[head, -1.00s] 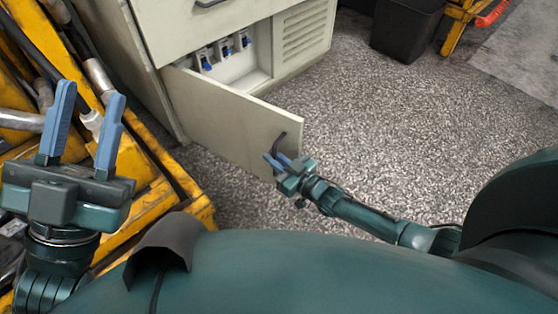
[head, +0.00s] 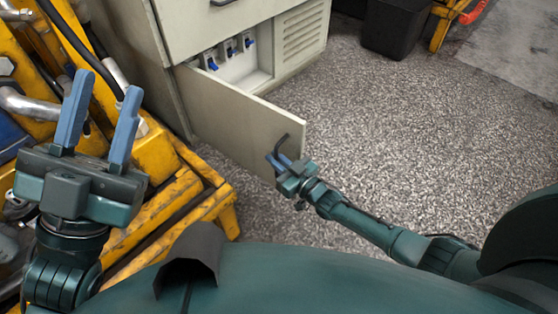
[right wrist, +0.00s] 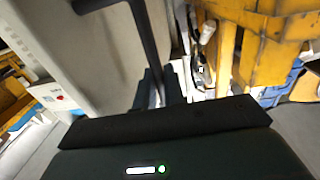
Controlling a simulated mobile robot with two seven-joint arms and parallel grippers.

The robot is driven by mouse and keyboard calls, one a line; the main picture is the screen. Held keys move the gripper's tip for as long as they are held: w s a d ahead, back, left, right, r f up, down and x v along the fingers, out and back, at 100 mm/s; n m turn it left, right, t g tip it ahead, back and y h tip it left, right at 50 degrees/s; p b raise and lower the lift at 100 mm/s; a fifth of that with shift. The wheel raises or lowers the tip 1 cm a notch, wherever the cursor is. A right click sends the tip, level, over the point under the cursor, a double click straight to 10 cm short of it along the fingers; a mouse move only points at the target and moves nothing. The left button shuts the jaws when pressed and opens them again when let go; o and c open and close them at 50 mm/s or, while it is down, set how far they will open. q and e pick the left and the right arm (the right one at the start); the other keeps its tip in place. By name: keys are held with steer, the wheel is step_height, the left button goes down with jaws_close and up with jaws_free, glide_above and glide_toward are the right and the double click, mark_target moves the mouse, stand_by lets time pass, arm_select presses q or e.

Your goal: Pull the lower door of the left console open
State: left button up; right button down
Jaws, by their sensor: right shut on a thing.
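The left console (head: 185,25) is a pale cabinet at the top of the head view. Its lower door (head: 225,112) stands swung well out, and blue-tipped valves or switches (head: 230,47) show inside the compartment. My right gripper (head: 277,160) is shut on the dark door handle (head: 283,140) near the door's free edge. In the right wrist view the handle (right wrist: 142,40) runs down between the fingers, with the door's pale panel (right wrist: 95,50) beside it. My left gripper (head: 98,112) is open and empty, raised at the left over the yellow frame.
A yellow machine frame (head: 185,210) with hoses and pipes fills the left side, close to my left arm. A black bin (head: 397,28) stands at the top right. The speckled floor (head: 400,120) right of the door is clear.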

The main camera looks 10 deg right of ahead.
arm_select(q)
steer(key=shift+s+a, duration=0.1)
arm_select(e)
steer(key=shift+a, duration=0.1)
stand_by(0.3)
steer(key=c, duration=1.6)
jaws_free()
steer(key=shift+s, duration=0.1)
steer(key=shift+c, duration=0.2)
